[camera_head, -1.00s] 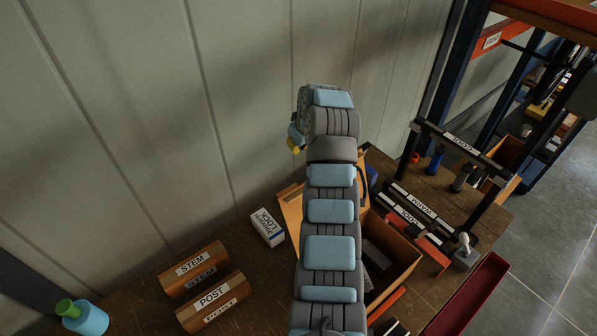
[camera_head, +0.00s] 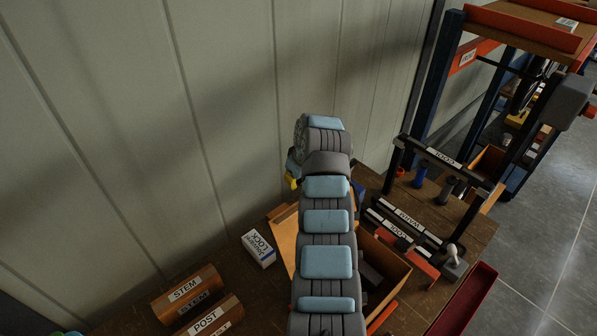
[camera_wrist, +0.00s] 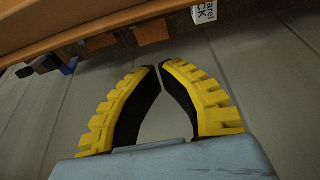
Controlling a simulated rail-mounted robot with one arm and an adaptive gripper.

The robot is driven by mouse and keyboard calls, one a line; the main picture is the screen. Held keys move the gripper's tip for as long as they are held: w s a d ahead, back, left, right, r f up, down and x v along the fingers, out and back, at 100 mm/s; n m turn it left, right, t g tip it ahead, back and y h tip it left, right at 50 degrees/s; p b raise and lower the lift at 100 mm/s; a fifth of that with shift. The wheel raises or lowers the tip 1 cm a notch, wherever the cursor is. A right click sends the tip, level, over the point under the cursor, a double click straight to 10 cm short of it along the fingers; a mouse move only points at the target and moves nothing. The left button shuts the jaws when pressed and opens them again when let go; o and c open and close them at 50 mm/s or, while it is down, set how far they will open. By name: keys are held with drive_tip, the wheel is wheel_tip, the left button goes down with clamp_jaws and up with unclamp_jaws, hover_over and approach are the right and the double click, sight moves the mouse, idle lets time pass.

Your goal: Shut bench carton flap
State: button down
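The bench carton (camera_head: 392,266) is an orange-brown open box on the wooden bench, partly hidden behind my arm. A tan flap (camera_head: 283,238) spreads out from its left side, open. In the wrist view a brown panel (camera_wrist: 90,24) crosses the top; it looks like the flap, seen close. My gripper (camera_wrist: 160,68) has yellow ribbed fingers with black pads, tips almost meeting and nothing between them. It points up towards the panel, apart from it in the picture. In the head view only a bit of yellow (camera_head: 291,183) shows beside my wrist, near the wall.
A white lock box (camera_head: 258,248) stands left of the flap, with the STEM (camera_head: 186,293) and POST (camera_head: 210,322) blocks further left. A black labelled rack (camera_head: 440,158) and a red tray (camera_head: 464,302) are at right. The panelled wall (camera_head: 230,110) rises close behind.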

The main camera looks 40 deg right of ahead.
drive_tip(key=shift+s+f+p, duration=0.3)
drive_tip(key=shift+s+p, duration=0.35)
drive_tip(key=shift+s, duration=0.1)
drive_tip(key=shift+s+f+p, duration=0.25)
drive_tip(key=shift+s+p, duration=0.35)
drive_tip(key=shift+s, duration=0.15)
idle(0.4)
